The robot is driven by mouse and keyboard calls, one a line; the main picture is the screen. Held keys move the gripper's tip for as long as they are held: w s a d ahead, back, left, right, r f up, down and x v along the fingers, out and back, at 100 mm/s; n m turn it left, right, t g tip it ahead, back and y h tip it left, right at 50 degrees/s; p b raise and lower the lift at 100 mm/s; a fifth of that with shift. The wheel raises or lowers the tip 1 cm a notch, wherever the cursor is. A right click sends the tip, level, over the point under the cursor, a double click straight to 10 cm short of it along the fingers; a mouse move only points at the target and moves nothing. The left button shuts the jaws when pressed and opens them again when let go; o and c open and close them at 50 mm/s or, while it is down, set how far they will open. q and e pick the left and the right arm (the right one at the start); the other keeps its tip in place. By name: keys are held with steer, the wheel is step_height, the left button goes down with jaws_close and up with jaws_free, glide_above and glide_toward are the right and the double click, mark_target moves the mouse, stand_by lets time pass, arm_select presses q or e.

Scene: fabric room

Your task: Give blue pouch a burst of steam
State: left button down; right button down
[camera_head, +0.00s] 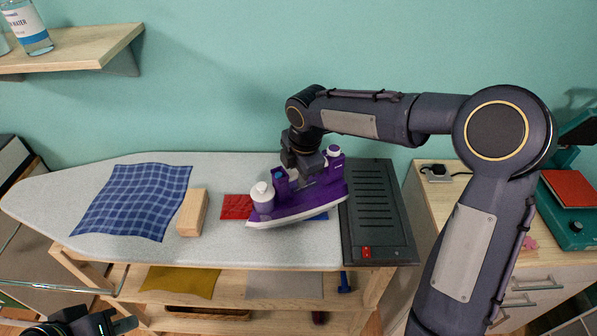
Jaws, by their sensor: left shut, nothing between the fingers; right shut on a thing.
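My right gripper (311,171) is shut on the purple iron (300,201) and holds it over the right part of the ironing board (130,256). The iron's pale soleplate faces down; I cannot tell if it touches what lies below. A small blue piece, perhaps the blue pouch (321,216), shows under the iron's right part and is mostly hidden. A red cloth piece (236,206) shows at the iron's left end. My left gripper (122,325) is at the bottom left, low in front of the board, shut and empty, partly cut off by the frame edge.
A blue checked cloth (135,201) and a wooden block (192,212) lie on the board's left half. A dark slotted iron rest (376,213) is at the board's right end. A shelf below holds a yellow cloth (180,281) and a grey cloth (284,284).

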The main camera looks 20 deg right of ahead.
steer(key=shift+r, duration=0.15)
arm_select(q)
steer(key=w+d+r+m+g+h, duration=0.2)
steer(key=w+d+r+m, duration=0.1)
steer(key=w+m, duration=0.3)
steer(key=w+d+r+m+g+h, duration=0.1)
steer(key=w+d+r+m+g, duration=0.2)
steer(key=w, duration=0.5)
steer(key=m+g+h, duration=0.5)
steer(key=m+h, duration=0.3)
steer(key=m, duration=0.6)
glide_toward(279, 175)
step_height(279, 175, up, 2)
steer(key=a, duration=0.2)
arm_select(e)
steer(key=shift+w, duration=0.1)
arm_select(q)
steer(key=shift+w+a+r, duration=0.15)
steer(key=shift+w+a, duration=0.1)
steer(key=shift+w, duration=0.2)
steer(key=shift+d, duration=0.1)
steer(key=x, duration=1)
steer(key=shift+f, duration=0.2)
